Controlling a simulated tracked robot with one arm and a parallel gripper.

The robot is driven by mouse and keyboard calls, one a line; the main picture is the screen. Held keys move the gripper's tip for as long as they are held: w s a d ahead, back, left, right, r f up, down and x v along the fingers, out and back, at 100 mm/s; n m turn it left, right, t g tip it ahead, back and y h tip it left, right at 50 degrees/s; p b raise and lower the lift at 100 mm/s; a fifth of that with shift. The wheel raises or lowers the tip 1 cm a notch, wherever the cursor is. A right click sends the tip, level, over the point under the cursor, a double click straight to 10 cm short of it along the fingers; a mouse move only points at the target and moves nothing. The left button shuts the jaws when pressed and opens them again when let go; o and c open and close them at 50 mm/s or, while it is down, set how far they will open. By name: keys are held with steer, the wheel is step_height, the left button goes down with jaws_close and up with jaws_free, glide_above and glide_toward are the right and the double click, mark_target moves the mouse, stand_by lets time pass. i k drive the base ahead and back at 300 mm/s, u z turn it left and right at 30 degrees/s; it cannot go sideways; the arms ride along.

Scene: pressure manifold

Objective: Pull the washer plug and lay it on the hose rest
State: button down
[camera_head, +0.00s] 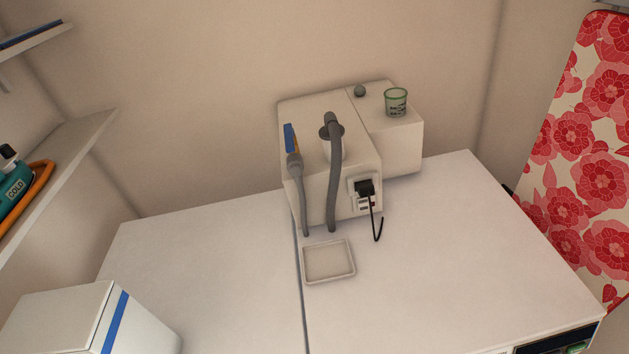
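A black plug (364,187) sits in a white outlet plate (366,204) on the front of a beige box-shaped manifold (312,207). Its black cord (379,229) hangs down in front and curls up at the end. A shallow beige tray (329,279) lies on the white top just in front of the manifold and is empty; it may be the hose rest, but no label shows. My gripper is not in view.
A thick grey hose (332,190) and a thinner one (301,203) with a blue lever (291,138) hang left of the plug. A green cup (396,102) stands on the manifold. A white box (68,325) stands front left. The right white top (460,260) is clear.

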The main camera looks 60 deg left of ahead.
mark_target(364, 187)
steer(key=u, duration=0.35)
steer(key=k, duration=0.95)
steer(key=u, duration=0.2)
steer(key=i, duration=0.55)
steer(key=u, duration=0.3)
steer(key=k, duration=1.25)
steer(key=z, duration=0.4)
steer(key=i, duration=2.1)
steer(key=u, duration=0.7)
